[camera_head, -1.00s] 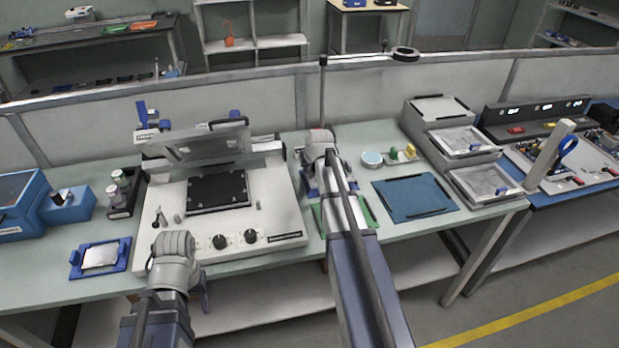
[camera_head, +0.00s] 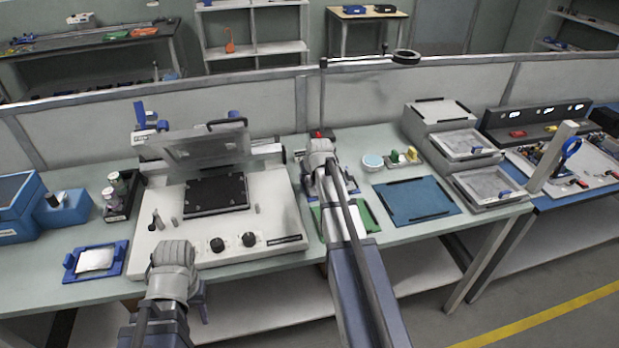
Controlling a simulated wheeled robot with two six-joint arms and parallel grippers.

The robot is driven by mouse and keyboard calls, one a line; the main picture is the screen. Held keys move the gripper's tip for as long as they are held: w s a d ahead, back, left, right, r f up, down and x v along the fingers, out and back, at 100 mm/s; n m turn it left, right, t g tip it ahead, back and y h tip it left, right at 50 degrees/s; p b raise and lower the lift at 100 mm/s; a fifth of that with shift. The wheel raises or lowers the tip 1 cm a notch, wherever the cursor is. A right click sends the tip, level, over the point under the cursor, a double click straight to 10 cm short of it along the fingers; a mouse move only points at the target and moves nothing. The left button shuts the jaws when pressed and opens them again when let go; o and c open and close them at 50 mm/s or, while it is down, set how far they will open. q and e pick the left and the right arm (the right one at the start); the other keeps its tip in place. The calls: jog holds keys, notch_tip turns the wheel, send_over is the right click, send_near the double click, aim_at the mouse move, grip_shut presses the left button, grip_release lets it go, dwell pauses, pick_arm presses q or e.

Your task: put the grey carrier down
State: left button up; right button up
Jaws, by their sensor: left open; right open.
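I cannot tell for sure which piece is the grey carrier. A light grey plate (camera_head: 96,260) lies on a blue holder (camera_head: 117,268) at the table's left front. A dark grey plate (camera_head: 215,193) lies on the bed of the white machine (camera_head: 270,215). My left gripper (camera_head: 202,298) is low at the machine's front edge, its fingers mostly hidden by its wrist; it is open. My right gripper (camera_head: 312,188) is over the table just right of the machine, next to a green-edged mat (camera_head: 366,215). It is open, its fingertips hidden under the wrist.
A blue mat (camera_head: 418,200) lies bare to the right. Grey trays (camera_head: 486,184) stand at the table's right end. A thin post (camera_head: 322,95) with a ring arm rises behind my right gripper. A raised lid (camera_head: 205,150) stands over the machine. Blue boxes (camera_head: 65,208) are at left.

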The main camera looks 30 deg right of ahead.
jog(key=shift+r, duration=0.1)
jog(key=shift+p+v, duration=0.75)
jog(key=shift+p, duration=0.05)
jog(key=p+v, duration=0.9)
jog(key=v, duration=0.1)
jog(key=shift+r, duration=0.3)
jog(key=shift+s, duration=0.1)
